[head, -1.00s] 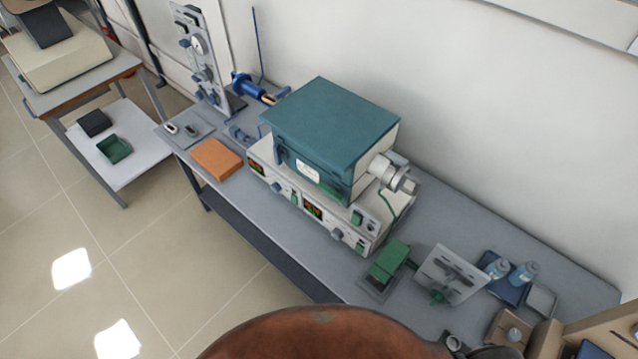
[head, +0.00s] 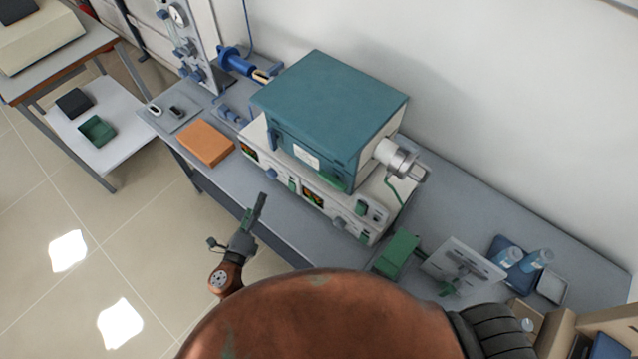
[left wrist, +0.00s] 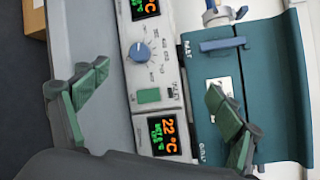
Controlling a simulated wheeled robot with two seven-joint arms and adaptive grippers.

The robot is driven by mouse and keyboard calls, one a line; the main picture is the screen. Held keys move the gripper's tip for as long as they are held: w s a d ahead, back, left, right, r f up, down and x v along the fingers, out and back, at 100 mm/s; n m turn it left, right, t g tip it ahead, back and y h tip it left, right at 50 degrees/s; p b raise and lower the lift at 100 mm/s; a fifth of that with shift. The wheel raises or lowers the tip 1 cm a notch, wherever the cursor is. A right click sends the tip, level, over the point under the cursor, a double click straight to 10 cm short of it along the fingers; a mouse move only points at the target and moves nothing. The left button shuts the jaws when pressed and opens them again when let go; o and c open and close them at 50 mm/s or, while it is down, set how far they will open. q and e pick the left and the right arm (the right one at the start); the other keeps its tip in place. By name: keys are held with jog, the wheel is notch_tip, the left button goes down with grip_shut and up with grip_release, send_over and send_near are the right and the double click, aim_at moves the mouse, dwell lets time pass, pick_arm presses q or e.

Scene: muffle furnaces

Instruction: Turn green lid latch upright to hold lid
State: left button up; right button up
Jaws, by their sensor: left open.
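The teal furnace (head: 335,105) sits on a white control base (head: 315,195). A green part (head: 335,182), probably the lid latch, lies along the lower right of its front; its exact pose is too small to tell. A blue handle (head: 272,139) is at the front's left side; it also shows in the left wrist view (left wrist: 222,45). My left gripper (head: 261,200) is in front of the base, over the table's front edge. In the left wrist view the gripper (left wrist: 155,105) is open and empty, its green-padded fingers wide apart, facing the panel. My right gripper is out of view.
A silver cylinder (head: 400,158) sticks out of the furnace's right side. A green box (head: 398,252) and a grey plate (head: 462,265) stand to its right. An orange block (head: 206,143) lies at the left. The tabletop (head: 300,222) before the base is narrow but clear.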

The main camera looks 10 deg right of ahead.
pick_arm(q)
jog(key=s+d+r+m+h, duration=0.25)
jog(key=d+r+m, duration=0.3)
jog(key=r, duration=0.35)
jog(key=m+g+h, duration=0.4)
jog(key=m+h, duration=0.1)
jog(key=m, duration=0.7)
send_near(330, 182)
jog(key=w, duration=0.1)
jog(key=shift+y, duration=0.25)
jog(key=x, duration=0.7)
jog(key=shift+s+d+r, duration=0.15)
jog(key=shift+s+d, duration=0.15)
jog(key=shift+d, duration=0.15)
jog(key=shift+w+d, duration=0.45)
jog(key=shift+d, duration=0.05)
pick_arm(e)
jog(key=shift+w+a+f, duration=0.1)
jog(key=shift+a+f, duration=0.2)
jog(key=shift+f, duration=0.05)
pick_arm(q)
jog(key=shift+c, duration=0.4)
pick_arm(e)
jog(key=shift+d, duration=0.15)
pick_arm(q)
jog(key=c, duration=1.1)
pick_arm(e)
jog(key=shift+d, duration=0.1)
